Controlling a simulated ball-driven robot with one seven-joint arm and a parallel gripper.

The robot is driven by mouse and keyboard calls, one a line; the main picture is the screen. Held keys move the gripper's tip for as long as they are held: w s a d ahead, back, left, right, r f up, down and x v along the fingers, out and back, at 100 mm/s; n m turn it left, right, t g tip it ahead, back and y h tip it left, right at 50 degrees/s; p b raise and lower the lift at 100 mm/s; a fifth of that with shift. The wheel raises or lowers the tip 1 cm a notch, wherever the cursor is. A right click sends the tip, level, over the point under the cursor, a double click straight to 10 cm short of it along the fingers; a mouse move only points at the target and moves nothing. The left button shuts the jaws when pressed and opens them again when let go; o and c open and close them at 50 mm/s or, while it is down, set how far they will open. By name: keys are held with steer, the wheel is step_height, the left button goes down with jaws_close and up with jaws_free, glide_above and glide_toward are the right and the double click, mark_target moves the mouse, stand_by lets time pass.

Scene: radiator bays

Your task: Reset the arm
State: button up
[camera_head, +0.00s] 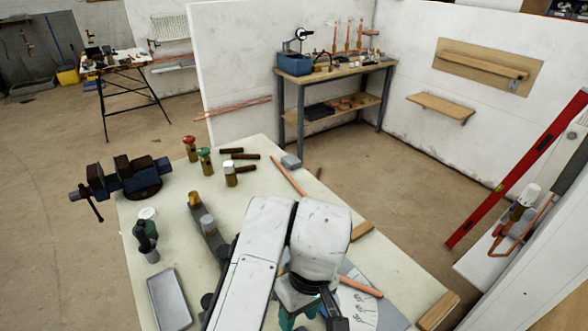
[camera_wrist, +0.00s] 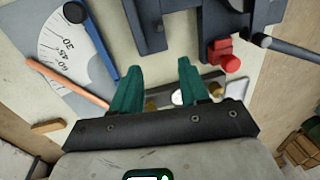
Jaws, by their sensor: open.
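My arm reaches over the pale workbench (camera_head: 150,225) in the head view, its white links covering the middle of the bench. My gripper (camera_wrist: 157,65) shows in the wrist view as two green fingers, spread apart with nothing between them. It hangs above the bench top. In the head view only a bit of green at the gripper shows at the bottom, under the arm. A printed angle dial (camera_wrist: 70,50) with a blue arm lies beside the left finger in the wrist view. A copper pipe (camera_wrist: 66,82) lies across that dial.
A blue vise (camera_head: 125,177) stands at the bench's left edge. A grey tray (camera_head: 168,300) lies at front left. A red level (camera_head: 515,170) leans at right. Open floor lies beyond the bench.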

steer(key=w+d+m+t+h, duration=0.1)
steer(key=w+d+m, duration=0.1)
steer(key=d, duration=0.6)
steer(key=w+d+m+t+h, duration=0.1)
steer(key=w+d+t+h, duration=0.15)
steer(key=d, duration=0.55)
steer(key=s+d+f+m+h, duration=0.1)
steer(key=s+d+f, duration=0.1)
steer(key=d, duration=0.5)
steer(key=s+d+f+m, duration=0.1)
steer(key=s+d, duration=0.1)
steer(key=d, duration=0.4)
steer(key=s+d+f, duration=0.3)
steer(key=s+f, duration=0.4)
steer(key=s, duration=0.4)
steer(key=s+a+f+m+y, duration=0.1)
steer(key=s+a+f, duration=0.1)
steer(key=s, duration=0.3)
steer(key=s+a+f+m+g+y, duration=0.1)
steer(key=s+a+f, duration=0.1)
steer(key=s, duration=0.3)
steer(key=shift+s+a+f+y, duration=0.25)
steer(key=shift+a+f+y, duration=0.1)
steer(key=shift+a, duration=0.5)
steer(key=shift+g, duration=0.25)
